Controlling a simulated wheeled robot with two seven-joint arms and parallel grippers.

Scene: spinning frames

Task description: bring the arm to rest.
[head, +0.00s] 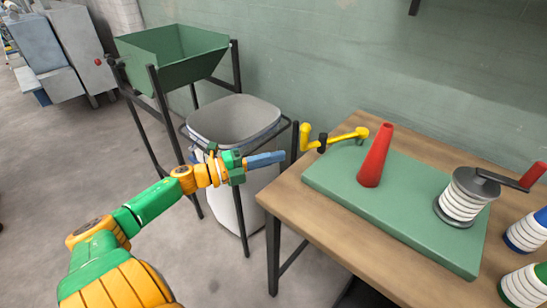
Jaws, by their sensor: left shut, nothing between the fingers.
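My left arm comes in from the lower left in green and orange links. Its left gripper (268,159), with blue fingers, is shut and empty. It appears in front of the grey bin and just left of the wooden table's near-left corner; its exact height and distance are hard to tell. My right gripper is not in view.
A wooden table (290,200) bears a green board (400,218) with a red cone (376,155), a yellow crank (335,138) and a wound spool (463,198). More spools stand at right. A grey bin (232,122) and a green hopper (172,55) stand behind my arm. Floor at left is clear.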

